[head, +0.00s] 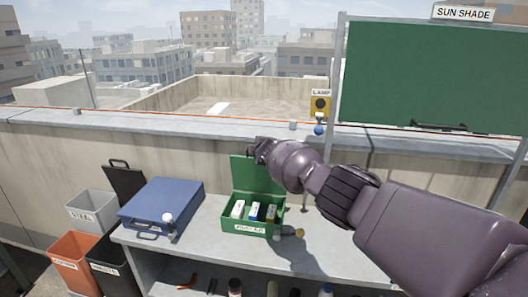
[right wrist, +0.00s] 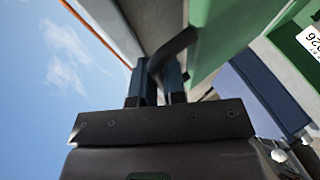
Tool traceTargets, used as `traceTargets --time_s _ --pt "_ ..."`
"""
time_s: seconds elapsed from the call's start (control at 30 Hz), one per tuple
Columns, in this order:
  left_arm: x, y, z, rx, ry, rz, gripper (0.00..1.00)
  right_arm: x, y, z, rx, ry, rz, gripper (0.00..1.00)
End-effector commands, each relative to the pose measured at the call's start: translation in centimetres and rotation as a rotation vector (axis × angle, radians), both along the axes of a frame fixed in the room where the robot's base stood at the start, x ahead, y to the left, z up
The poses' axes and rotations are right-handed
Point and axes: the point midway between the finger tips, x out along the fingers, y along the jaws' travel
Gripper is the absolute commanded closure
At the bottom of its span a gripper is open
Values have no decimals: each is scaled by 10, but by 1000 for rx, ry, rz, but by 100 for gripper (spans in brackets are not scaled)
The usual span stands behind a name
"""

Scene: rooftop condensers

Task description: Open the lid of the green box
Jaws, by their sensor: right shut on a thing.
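The green box (head: 238,226) stands on the grey bench with several small cartons inside and a white label on its front. Its lid (head: 244,174) stands raised, about upright, at the back of the box. My right gripper (head: 258,150) is at the top edge of the lid; its arm comes in from the right. In the right wrist view my right gripper (right wrist: 163,84) is shut on the dark lid handle (right wrist: 174,45) beside the green lid (right wrist: 218,38). My left gripper is in neither view.
A blue case (head: 163,203) lies on the bench (head: 203,243) left of the green box. Several bins, including the grey one (head: 92,211), stand at the left. A parapet (head: 120,125) runs behind. A lamp box (head: 320,104) and green sun shade (head: 430,75) are right.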

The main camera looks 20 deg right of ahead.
Motion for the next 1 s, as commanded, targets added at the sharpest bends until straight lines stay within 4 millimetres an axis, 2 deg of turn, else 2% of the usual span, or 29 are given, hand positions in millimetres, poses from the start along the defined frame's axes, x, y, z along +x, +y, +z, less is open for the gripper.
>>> traceTargets --time_s 0.73,0.77,0.87,0.9,1.0 --pt "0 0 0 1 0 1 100 3 6 1 11 18 0 100" --pt "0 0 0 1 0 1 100 3 6 1 11 18 0 84" --pt "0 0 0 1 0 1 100 3 6 1 11 18 0 69" --pt "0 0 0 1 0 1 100 3 6 1 11 18 0 65" --pt "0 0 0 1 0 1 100 3 6 0 11 18 0 65"
